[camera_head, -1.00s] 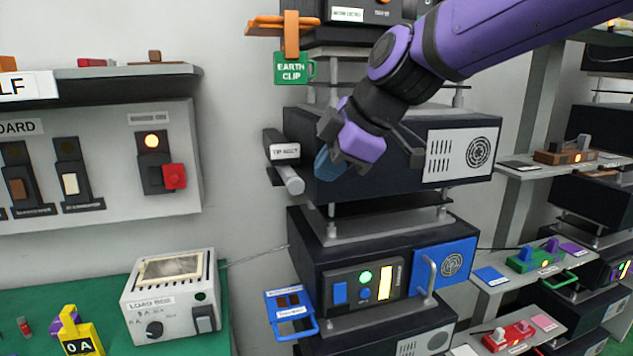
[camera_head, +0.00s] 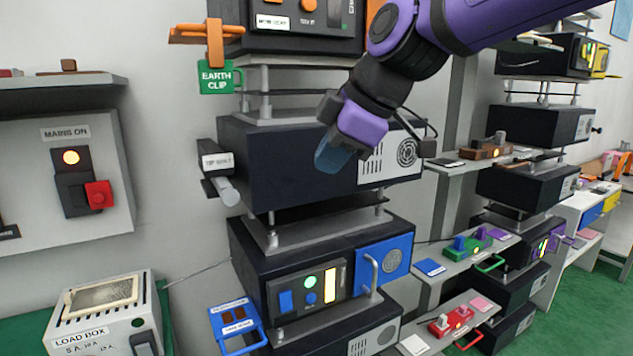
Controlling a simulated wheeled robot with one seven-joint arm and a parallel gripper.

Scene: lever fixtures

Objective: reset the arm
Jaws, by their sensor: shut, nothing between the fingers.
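My purple and black arm reaches in from the top right. My gripper (camera_head: 328,160) is shut, with bluish fingertips pointing down and to the left. It hangs in front of the upper dark unit (camera_head: 270,150) of the middle stack, with nothing in it. I cannot tell whether it touches the unit.
The lower unit has a blue panel (camera_head: 383,262) and a lit green lamp (camera_head: 310,282). A green "EARTH CLIP" tag (camera_head: 215,78) hangs upper left. The load box (camera_head: 105,318) and a wall panel with a red switch (camera_head: 98,194) are left. Shelves with coloured levers (camera_head: 473,240) stand right.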

